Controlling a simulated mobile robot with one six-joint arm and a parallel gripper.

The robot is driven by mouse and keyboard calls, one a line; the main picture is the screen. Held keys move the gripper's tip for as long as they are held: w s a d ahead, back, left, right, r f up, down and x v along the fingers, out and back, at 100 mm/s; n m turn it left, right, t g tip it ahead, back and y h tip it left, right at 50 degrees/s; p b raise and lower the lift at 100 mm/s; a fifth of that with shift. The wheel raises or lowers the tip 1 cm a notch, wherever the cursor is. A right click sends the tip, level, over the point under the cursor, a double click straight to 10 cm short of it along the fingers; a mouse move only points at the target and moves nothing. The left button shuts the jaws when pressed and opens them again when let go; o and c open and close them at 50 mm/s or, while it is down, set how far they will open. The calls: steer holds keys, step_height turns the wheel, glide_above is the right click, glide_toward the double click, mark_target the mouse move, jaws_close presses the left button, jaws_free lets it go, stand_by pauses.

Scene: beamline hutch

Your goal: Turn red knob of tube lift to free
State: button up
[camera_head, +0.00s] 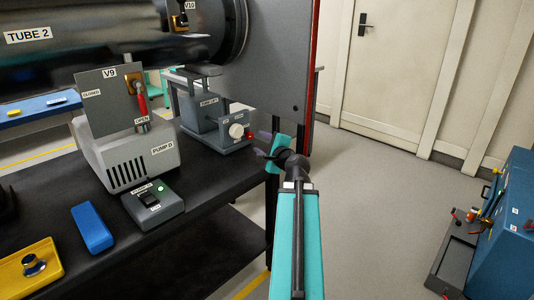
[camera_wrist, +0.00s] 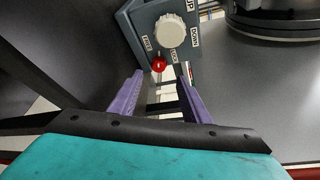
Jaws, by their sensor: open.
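The tube lift (camera_head: 203,115) is a grey unit on the black bench under the tube. Its front panel carries a large white knob (camera_head: 236,131) and a small red knob (camera_head: 250,135). In the wrist view the red knob (camera_wrist: 159,63) sits below the white knob (camera_wrist: 171,29), between labels that seem to read FREE and LOCK. Which way the red knob is turned I cannot tell. My gripper (camera_head: 263,143) is open at the panel's right end. In the wrist view its purple fingertips (camera_wrist: 159,77) straddle the line to the red knob, apparently short of it, and hold nothing.
Pump D (camera_head: 130,160) with valve V9 (camera_head: 108,95) stands left of the lift. A switch box (camera_head: 152,203), a blue case (camera_head: 92,228) and a yellow tray (camera_head: 45,262) lie nearer. A grey upright panel (camera_head: 270,60) rises behind my gripper.

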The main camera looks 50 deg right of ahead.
steer(key=shift+b+v, duration=1.05)
steer(key=shift+b, duration=2.8)
steer(key=b+v, duration=0.2)
steer(key=b, duration=0.1)
steer(key=shift+s+a+f, duration=0.1)
steer(key=shift+s+a, duration=0.05)
steer(key=shift+s, duration=0.05)
steer(key=shift+b, duration=0.3)
steer(key=shift+s, duration=0.1)
